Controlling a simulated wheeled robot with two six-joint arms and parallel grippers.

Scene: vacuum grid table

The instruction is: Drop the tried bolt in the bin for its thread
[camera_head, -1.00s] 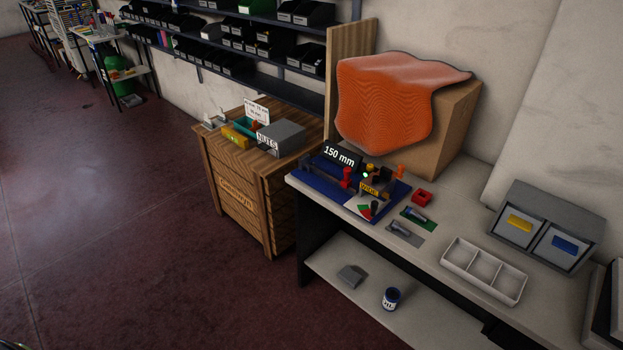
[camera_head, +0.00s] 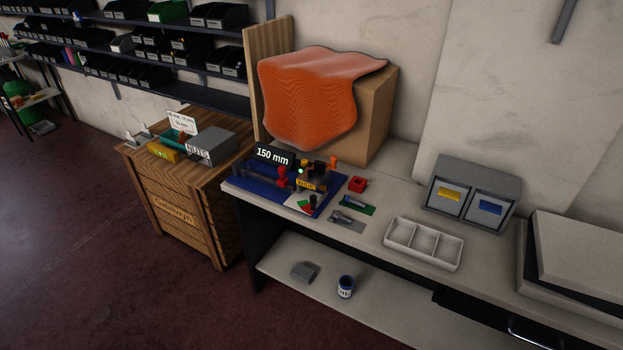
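A small grey bolt (camera_head: 353,202) appears to lie on a green mat (camera_head: 367,210) on the workbench. Another grey bolt-like piece (camera_head: 342,216) lies on a grey mat (camera_head: 356,228) just in front of it. Their threads are too small to tell. A grey two-bin unit stands at the back right, its left bin marked with a yellow label (camera_head: 450,194) and its right bin with a blue label (camera_head: 490,208). The bins' insides are hidden. A blue fixture (camera_head: 255,183) with a "150 mm" display (camera_head: 274,157) stands at the bench's left end. Neither gripper is in view.
A white three-compartment tray (camera_head: 423,245) looks empty. A red block (camera_head: 357,184) sits behind the mats. An orange cloth (camera_head: 310,95) covers a box. A wooden cabinet (camera_head: 180,205) holds a "NUTS" box (camera_head: 212,147). A blue-and-white can (camera_head: 345,287) stands on the lower shelf.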

